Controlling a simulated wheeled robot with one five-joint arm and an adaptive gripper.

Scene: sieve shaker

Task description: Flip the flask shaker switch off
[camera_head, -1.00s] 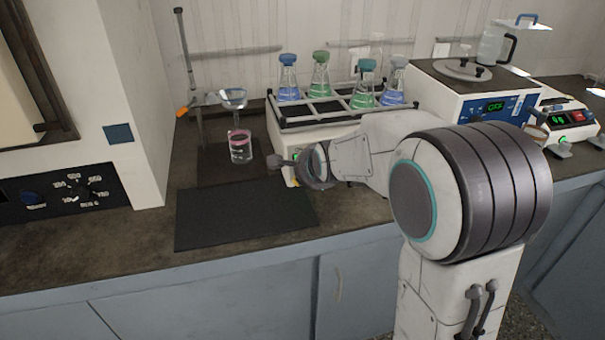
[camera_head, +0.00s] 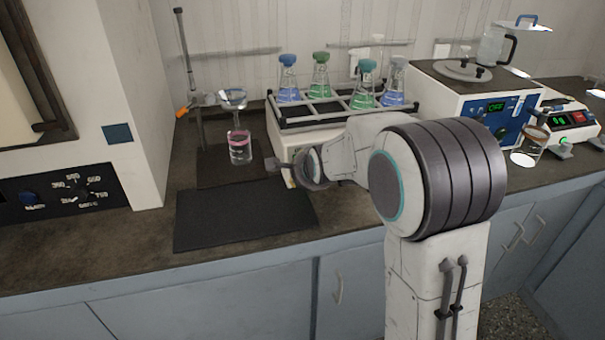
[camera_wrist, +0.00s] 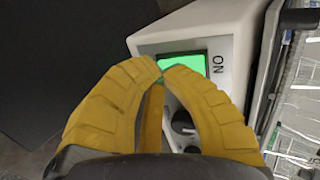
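The flask shaker (camera_head: 318,136) is a white box at the back of the bench, with a dark rack of flasks with blue and green liquid on top. Its front corner also shows in the wrist view (camera_wrist: 238,22). There the switch (camera_wrist: 190,62) is a bright green rocker in a dark frame, with "ON" lettering beside it. My gripper (camera_wrist: 160,66) has yellow fingers whose tips meet, shut, over the switch's lower left part; I cannot tell whether they touch it. Nothing shows held. In the head view my wrist hides the switch.
A dark knob (camera_wrist: 182,122) lies below the switch, partly behind a finger. A black mat (camera_head: 240,215) lies in front. A blue-panelled device (camera_head: 480,108) and a glass beaker (camera_head: 530,150) are right.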

